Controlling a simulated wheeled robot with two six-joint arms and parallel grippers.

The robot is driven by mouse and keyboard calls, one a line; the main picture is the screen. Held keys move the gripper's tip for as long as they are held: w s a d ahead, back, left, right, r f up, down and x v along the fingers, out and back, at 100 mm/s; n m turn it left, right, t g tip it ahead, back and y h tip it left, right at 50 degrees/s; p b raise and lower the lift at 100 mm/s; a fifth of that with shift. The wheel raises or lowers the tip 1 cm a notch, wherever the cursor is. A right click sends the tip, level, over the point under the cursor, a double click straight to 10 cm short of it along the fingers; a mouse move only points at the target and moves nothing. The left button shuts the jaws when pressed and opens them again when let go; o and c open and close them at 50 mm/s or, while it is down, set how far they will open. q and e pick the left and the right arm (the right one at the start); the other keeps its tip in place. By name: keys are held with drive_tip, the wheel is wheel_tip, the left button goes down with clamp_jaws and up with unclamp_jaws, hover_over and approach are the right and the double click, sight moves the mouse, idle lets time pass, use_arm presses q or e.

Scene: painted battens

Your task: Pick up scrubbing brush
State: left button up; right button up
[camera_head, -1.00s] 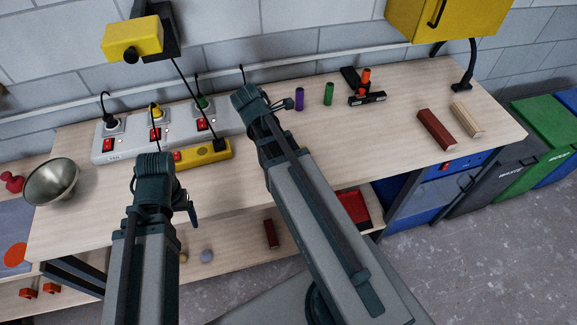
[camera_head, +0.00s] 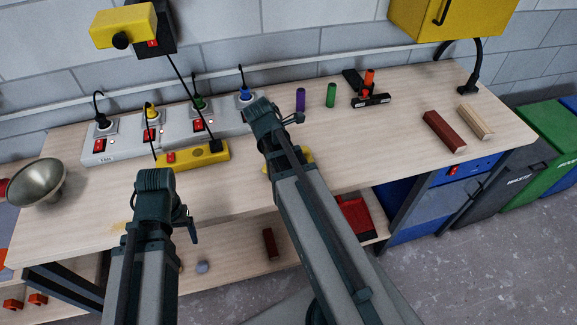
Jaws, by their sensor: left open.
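I cannot make out a scrubbing brush for certain. A partly hidden yellow object (camera_head: 306,155) shows on the workbench behind my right arm; I cannot tell what it is. My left gripper (camera_head: 187,222) is open, over the front left of the bench, with nothing seen between its fingers. My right gripper (camera_head: 292,118) is at the top of the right arm, above the middle of the bench; its jaws are not clear.
A purple cylinder (camera_head: 300,100), green cylinder (camera_head: 331,95), red-brown batten (camera_head: 444,131) and pale batten (camera_head: 475,122) stand or lie right. The bench's right-middle is clear.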

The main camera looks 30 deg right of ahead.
drive_tip(key=shift+r, duration=0.1)
drive_tip(key=shift+c, duration=0.3)
drive_tip(key=c, duration=1.4)
wheel_tip(320, 180, up, 4)
drive_tip(key=p, duration=0.3)
drive_tip(key=shift+f+p, duration=0.2)
drive_tip(key=shift+p, duration=0.2)
drive_tip(key=shift+a+r, duration=0.15)
drive_tip(key=shift+a, duration=0.25)
drive_tip(key=s+a, duration=0.1)
drive_tip(key=a, duration=0.4)
drive_tip(key=s+a+p, duration=0.1)
drive_tip(key=a, duration=0.4)
drive_tip(key=s+a+r, duration=0.1)
drive_tip(key=a, duration=0.4)
